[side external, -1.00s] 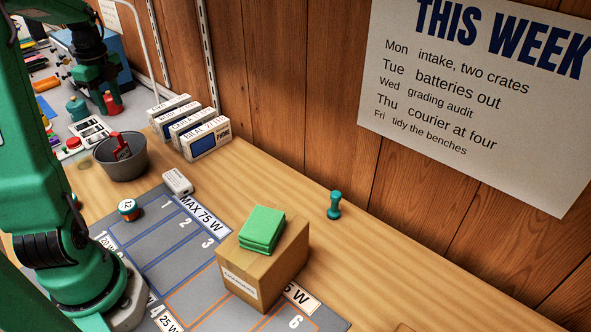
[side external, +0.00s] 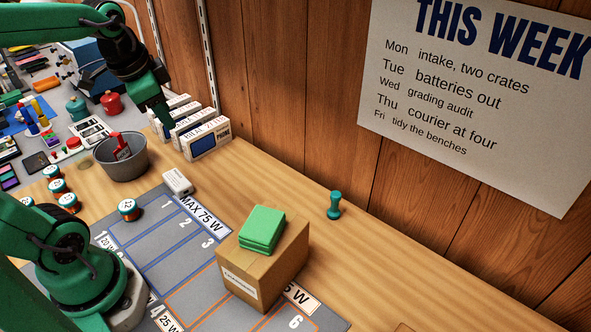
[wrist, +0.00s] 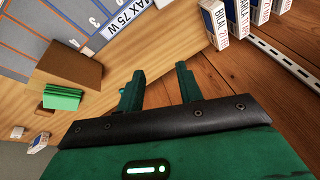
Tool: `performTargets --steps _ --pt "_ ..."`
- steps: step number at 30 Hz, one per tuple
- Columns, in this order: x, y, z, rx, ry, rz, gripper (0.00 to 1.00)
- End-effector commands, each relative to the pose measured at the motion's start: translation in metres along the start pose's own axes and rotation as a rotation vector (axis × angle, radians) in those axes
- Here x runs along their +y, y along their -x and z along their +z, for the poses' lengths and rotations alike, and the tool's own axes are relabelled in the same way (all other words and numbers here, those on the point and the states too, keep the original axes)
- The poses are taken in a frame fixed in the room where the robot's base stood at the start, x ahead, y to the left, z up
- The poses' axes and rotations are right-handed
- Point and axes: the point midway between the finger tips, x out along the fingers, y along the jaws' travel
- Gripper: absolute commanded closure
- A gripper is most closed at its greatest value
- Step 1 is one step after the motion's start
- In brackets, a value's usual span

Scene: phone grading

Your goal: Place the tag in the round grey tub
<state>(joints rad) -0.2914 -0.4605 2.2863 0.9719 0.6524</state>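A red piece with pale marking (side external: 122,147), which looks like the tag, leans inside the round grey tub (side external: 131,167). Its upper end stands above the rim. My gripper (side external: 165,118) hangs in the air to the right of the tub in the side view, in front of the row of phone boxes. In the wrist view its two fingers (wrist: 160,80) are apart with nothing between them. The tub and the red piece do not show in the wrist view.
Phone boxes (side external: 206,141) stand along the wall. A small white box (side external: 177,181) lies near the numbered mat (side external: 160,237). A cardboard box (side external: 262,265) with green cloths (side external: 262,229) stands on the mat. A teal stamp (side external: 334,205) stands on bare wood at right.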

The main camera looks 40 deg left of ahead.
Motion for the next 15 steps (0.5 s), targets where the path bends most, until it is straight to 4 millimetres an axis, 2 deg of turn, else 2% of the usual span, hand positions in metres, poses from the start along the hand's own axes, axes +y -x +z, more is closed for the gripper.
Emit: performTargets --steps 1,6,9,15 --pt "0.013 0.003 -0.001 0.026 0.033 -0.001 0.64" --pt "0.051 0.009 0.002 0.099 0.185 0.015 0.64" --pt "0.069 0.010 0.006 0.133 0.263 0.032 0.64" --pt "0.087 0.011 0.011 0.173 0.362 0.060 0.64"
